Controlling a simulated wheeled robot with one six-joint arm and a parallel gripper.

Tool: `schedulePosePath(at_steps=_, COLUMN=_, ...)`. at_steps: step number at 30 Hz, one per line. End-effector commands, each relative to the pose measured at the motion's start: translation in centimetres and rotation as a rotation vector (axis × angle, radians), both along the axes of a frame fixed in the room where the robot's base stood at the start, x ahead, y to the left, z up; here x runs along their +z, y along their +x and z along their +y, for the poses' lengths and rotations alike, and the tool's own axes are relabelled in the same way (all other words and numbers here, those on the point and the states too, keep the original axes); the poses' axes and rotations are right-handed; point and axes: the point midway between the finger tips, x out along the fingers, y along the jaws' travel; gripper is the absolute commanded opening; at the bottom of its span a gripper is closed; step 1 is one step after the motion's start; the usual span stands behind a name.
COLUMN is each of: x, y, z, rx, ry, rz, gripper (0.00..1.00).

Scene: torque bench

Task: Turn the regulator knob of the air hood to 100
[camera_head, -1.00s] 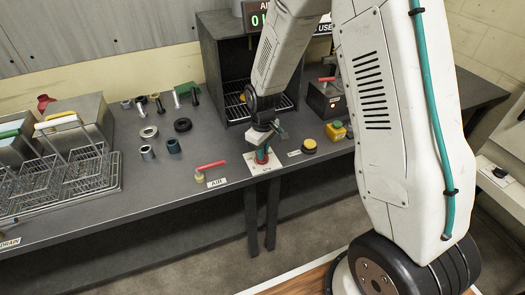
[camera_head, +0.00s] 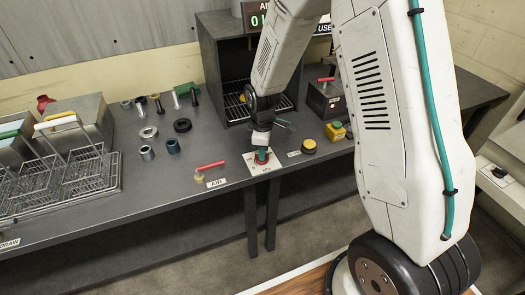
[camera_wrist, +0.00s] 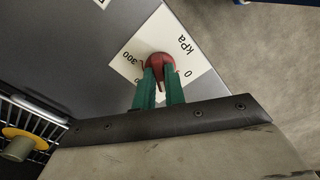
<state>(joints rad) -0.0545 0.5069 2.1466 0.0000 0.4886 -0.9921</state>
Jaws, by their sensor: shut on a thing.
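The red regulator knob (camera_wrist: 160,65) sits on a white dial plate (camera_wrist: 190,48) marked 0, 300 and kPa in the wrist view. My gripper (camera_wrist: 160,82) has its two green fingers on either side of the knob and is shut on it. The fingers and knob hide part of the dial, and I cannot read the exact setting. In the head view my gripper (camera_head: 262,156) points down at the plate (camera_head: 251,167) near the bench's front edge. The air hood (camera_head: 222,75) stands behind it; its display (camera_head: 257,20) is partly hidden by my arm.
A red-handled AIR valve (camera_head: 209,166) lies just left of the plate. A yellow-black button (camera_head: 309,146) and a small box (camera_head: 335,131) are to the right. Wire baskets (camera_head: 65,180) and several loose rings and bolts stand on the left.

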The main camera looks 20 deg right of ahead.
Motion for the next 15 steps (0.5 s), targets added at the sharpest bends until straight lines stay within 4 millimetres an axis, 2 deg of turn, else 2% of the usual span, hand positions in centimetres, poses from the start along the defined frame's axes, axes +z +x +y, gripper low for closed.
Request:
schedulePosePath(at_steps=8, x=0.1, y=0.14, z=0.02, rx=0.0, ry=0.0, rz=-0.004, gripper=0.0)
schedulePosePath(at_steps=9, x=0.1, y=0.14, z=0.02, rx=0.0, ry=0.0, rz=-0.004, gripper=0.17)
schedulePosePath(at_steps=11, x=0.09, y=0.14, z=0.01, rx=0.0, ry=0.0, rz=-0.004, gripper=0.34)
schedulePosePath(at_steps=15, x=0.06, y=0.08, z=0.01, rx=-0.001, ry=0.0, rz=-0.002, gripper=0.34)
